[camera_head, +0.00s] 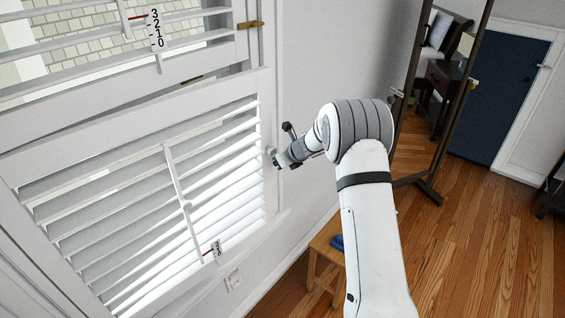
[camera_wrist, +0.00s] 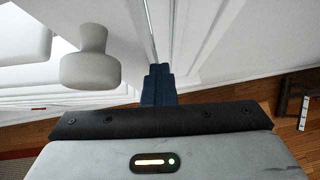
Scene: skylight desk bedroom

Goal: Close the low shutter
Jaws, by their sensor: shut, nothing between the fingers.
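The low shutter (camera_head: 150,190) is a white louvred panel at the lower left of the head view. Its slats are tilted with light between them, and a thin vertical rod (camera_head: 181,195) crosses them. Its top edge does not line up with the panel above. I cannot tell exactly how far its right edge stands from the frame. My gripper (camera_head: 277,160) is shut and empty beside that right edge. In the wrist view its dark blue fingertips (camera_wrist: 158,80) are together near a narrow gap line, with a white rounded knob (camera_wrist: 90,62) to their left. Contact is unclear.
An upper shutter (camera_head: 190,52) with a numbered scale (camera_head: 155,28) and a brass latch (camera_head: 250,24) is above. A small scale with a red pointer (camera_head: 209,250) is low on the panel. A wooden stool (camera_head: 322,262) stands below my arm. Wooden floor lies open to the right.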

